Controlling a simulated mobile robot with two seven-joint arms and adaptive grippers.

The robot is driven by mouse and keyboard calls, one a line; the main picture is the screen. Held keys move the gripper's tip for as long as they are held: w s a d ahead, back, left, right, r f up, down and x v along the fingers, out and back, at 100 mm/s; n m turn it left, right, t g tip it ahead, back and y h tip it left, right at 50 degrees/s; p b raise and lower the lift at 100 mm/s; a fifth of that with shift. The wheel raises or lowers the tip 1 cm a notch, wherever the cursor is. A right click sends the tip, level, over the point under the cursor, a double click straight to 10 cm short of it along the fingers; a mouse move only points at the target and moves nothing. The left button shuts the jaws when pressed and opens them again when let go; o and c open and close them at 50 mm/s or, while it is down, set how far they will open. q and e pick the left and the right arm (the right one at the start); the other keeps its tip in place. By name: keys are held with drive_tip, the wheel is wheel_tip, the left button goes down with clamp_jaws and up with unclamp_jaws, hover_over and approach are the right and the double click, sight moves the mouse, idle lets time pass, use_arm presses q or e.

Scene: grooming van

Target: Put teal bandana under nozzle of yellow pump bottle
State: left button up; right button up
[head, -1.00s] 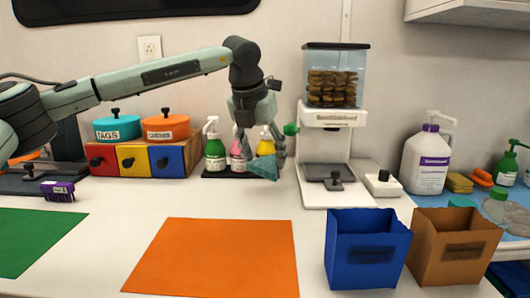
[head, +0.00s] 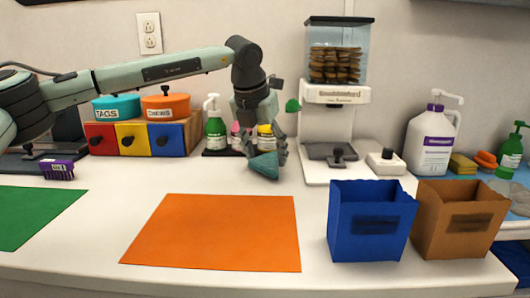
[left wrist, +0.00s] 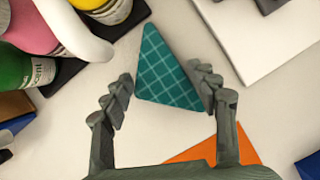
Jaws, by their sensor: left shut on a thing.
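The teal bandana (head: 265,164) is a folded triangle with a pale grid pattern. My left gripper (head: 266,150) is shut on it. In the left wrist view, the bandana (left wrist: 168,75) sits between the two fingertips. It is just in front of the yellow pump bottle (head: 265,137), near the counter; whether it touches the counter I cannot tell. The yellow bottle is partly hidden behind the gripper in the head view. In the left wrist view the yellow bottle (left wrist: 90,6) is at the top left, apart from the bandana. My right gripper is out of view.
A green pump bottle (head: 215,132) and a pink bottle (head: 236,138) stand left of the yellow one on a dark tray (head: 213,152). A white treat dispenser (head: 330,120) stands to the right. An orange mat (head: 215,232) lies in front, with bare counter between.

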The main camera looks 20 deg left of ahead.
use_arm(q)
drive_tip(key=shift+f+b, duration=0.45)
drive_tip(key=shift+f, duration=0.1)
drive_tip(key=o, duration=1.1)
drive_tip(key=shift+r, duration=0.1)
